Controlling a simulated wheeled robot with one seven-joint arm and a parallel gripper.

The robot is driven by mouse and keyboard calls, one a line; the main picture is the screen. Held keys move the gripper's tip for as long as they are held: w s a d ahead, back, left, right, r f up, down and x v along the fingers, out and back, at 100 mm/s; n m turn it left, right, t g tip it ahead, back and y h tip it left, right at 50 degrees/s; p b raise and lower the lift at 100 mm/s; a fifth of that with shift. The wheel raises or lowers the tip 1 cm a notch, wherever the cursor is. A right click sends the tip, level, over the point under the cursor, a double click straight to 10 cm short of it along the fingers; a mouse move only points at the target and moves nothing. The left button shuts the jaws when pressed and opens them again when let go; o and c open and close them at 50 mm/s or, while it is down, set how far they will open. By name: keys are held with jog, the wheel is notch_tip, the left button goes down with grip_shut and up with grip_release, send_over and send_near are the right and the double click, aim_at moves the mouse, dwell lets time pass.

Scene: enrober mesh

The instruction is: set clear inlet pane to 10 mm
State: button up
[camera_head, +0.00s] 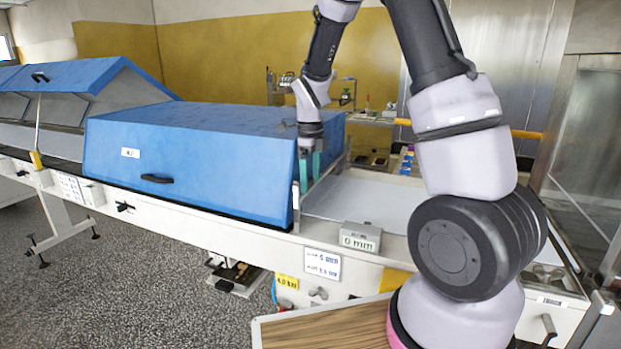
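The clear inlet pane (325,176) stands at the right end of the blue hood, between a near metal post and a far one. It is see-through, so its lower edge and the gap under it are hard to make out. A small grey readout (360,237) on the front rail shows "0 mm". My gripper (310,169) points down by the pane's upper part, close to the hood's end. Its two teal fingers are apart with a gap between them. I cannot tell whether they touch the pane or stand around its edge.
The blue hood (200,160) with a black handle fills the left side. A pale belt (365,200) runs right from the pane, partly behind my arm. A white label plate (322,264) and a yellow tag (288,282) are on the front. A wooden board (325,330) lies below.

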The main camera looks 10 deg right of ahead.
notch_tip(320, 180, up, 11)
dwell(0.4)
jog(key=shift+f, duration=0.1)
jog(key=s+d+r+n+t+y, duration=0.1)
jog(key=s+d+r+n+t, duration=0.2)
jog(key=s+r+n, duration=0.4)
jog(key=s+d+r+n+t+y, duration=0.1)
jog(key=s+d+r+n+t, duration=0.2)
jog(key=s+r+n, duration=0.4)
jog(key=s+n+t, duration=0.1)
jog(key=s+n, duration=0.6)
jog(key=s, duration=0.1)
jog(key=shift+s, duration=0.25)
jog(key=shift+d, duration=0.1)
jog(key=shift+c, duration=0.3)
